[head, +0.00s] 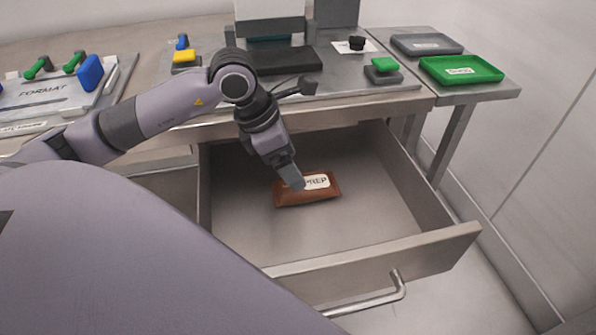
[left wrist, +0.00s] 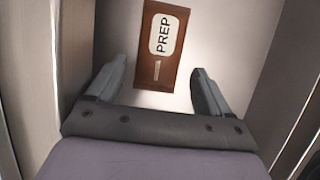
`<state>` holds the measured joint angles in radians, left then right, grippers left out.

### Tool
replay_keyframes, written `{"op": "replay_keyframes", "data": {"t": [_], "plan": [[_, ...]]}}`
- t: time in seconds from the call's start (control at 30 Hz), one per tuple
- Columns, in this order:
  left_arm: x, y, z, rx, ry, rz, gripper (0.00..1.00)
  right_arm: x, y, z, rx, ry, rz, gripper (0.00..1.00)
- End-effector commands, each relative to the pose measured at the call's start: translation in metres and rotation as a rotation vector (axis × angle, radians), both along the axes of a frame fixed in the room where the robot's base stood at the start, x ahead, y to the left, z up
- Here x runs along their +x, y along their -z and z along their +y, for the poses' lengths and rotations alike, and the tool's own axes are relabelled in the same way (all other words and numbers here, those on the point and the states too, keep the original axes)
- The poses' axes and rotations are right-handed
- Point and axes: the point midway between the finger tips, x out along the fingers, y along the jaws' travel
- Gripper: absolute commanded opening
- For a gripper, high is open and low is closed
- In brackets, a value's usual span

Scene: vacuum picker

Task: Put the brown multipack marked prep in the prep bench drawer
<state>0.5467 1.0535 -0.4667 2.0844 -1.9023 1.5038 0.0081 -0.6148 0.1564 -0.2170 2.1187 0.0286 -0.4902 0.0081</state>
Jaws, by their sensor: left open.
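The brown multipack (head: 290,197) with a white label reading PREP lies flat inside the open prep bench drawer (head: 372,200). My left gripper (head: 293,180) hangs over the drawer, and its fingers cover part of the pack's label in the head view. In the left wrist view my left gripper (left wrist: 158,95) is open, its two fingers wide apart. The multipack (left wrist: 152,72) shows there beyond and between the fingertips, with clear space on both sides of it. My right gripper is not seen in either view.
The drawer's front panel (head: 400,255) and its handle (head: 370,300) stick out from the bench. The rest of the drawer floor is bare.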

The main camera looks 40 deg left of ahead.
Motion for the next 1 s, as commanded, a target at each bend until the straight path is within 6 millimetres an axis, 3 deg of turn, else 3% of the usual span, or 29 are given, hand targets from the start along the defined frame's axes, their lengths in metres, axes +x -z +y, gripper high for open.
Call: {"op": "replay_keyframes", "data": {"t": [0.1, 0.33, 1.0], "plan": [[-0.008, -0.027, 0.007, 0.003, -0.001, -0.003, 0.8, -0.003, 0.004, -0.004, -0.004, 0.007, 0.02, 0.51], [-0.017, -0.054, 0.015, 0.001, 0.001, 0.001, 0.8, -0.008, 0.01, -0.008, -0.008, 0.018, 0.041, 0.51], [-0.019, -0.06, 0.016, -0.001, 0.001, 0.002, 0.8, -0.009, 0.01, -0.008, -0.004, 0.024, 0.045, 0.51]]}}
